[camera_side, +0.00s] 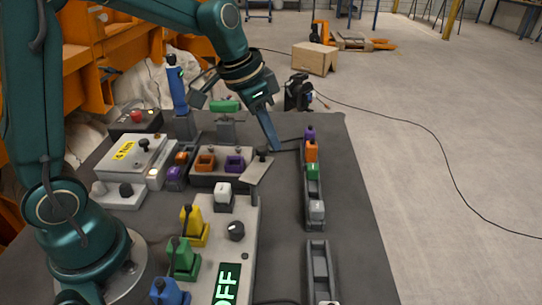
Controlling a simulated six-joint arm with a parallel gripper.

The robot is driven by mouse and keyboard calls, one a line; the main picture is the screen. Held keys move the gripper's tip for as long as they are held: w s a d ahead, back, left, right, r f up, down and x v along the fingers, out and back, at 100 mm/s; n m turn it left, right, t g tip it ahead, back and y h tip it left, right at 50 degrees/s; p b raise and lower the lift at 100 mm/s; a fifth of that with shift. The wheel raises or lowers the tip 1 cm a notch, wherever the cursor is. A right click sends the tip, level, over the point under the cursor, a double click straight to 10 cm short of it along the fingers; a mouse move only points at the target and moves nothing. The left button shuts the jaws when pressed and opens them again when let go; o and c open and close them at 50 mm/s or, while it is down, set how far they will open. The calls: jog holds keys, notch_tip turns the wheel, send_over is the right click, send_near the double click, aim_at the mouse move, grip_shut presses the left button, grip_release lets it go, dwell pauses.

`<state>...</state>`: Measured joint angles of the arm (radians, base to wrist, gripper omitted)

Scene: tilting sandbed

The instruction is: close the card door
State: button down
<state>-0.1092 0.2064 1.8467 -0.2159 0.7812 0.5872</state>
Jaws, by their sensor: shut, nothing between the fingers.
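A small pale flat panel (257,171), which may be the card door, stands tilted at the right end of the grey block that holds orange and purple pieces. A dark knob (262,152) shows at its upper edge. I cannot tell its hinge or how far open it is. My gripper (276,148) is shut and empty. It points down just behind and to the right of the panel, with its tip close to the knob. I cannot tell whether they touch.
A rail (314,190) with orange, green and grey blocks stands right of the gripper. A white panel (237,250) with a dark knob and yellow, green and blue levers is in front. A yellow-labelled box (130,155) is left.

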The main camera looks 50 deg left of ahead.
jog(key=shift+s+a+n+y, duration=0.2)
jog(key=shift+a+n, duration=0.1)
jog(key=shift+n, duration=0.3)
jog(key=shift+s+a+n+y, duration=0.2)
jog(key=shift+a+n, duration=0.1)
jog(key=shift+n, duration=0.3)
jog(key=shift+a, duration=0.1)
jog(key=n, duration=0.1)
jog(key=s+a+n+y, duration=0.1)
jog(key=shift+n, duration=0.4)
jog(key=s+n+g+y, duration=0.1)
jog(key=s+n, duration=0.2)
jog(key=n, duration=0.2)
jog(key=s+n+g+y, duration=0.1)
jog(key=s+n, duration=0.1)
jog(key=n, duration=0.3)
jog(key=s+n+g+y, duration=0.1)
jog(key=s+n, duration=0.2)
jog(key=n, duration=0.2)
jog(key=shift+s+a+n+y, duration=0.2)
jog(key=shift+s+n+y, duration=0.1)
jog(key=shift+s+d, duration=0.15)
jog(key=shift+s, duration=0.05)
dwell(0.5)
jog(key=shift+d, duration=0.15)
dwell(0.5)
